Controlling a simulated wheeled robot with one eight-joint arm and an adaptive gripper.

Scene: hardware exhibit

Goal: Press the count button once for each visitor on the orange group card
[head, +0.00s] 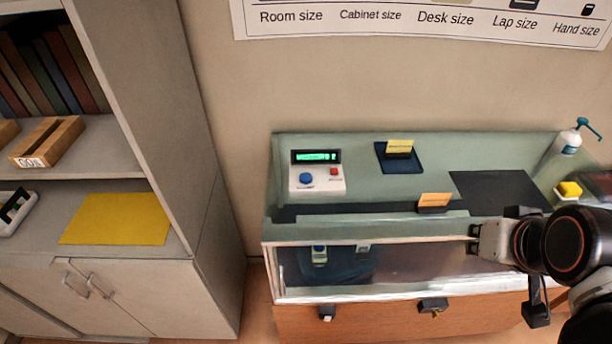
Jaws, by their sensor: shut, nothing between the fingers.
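A white counter device (317,180) stands at the back left of the glass-topped display case. It has a lit green display (316,157), a large blue button (306,179) and a small red button (334,172); the labels are too small to read. An orange card (435,199) stands in a dark holder near the front middle of the case top; its writing is not legible. My gripper (474,240) is shut and empty at the case's front right, apart from the device and to the right of the orange card.
A yellow card (399,146) stands on a dark blue pad (413,165) behind the orange card. A shelf unit (165,120) stands left.

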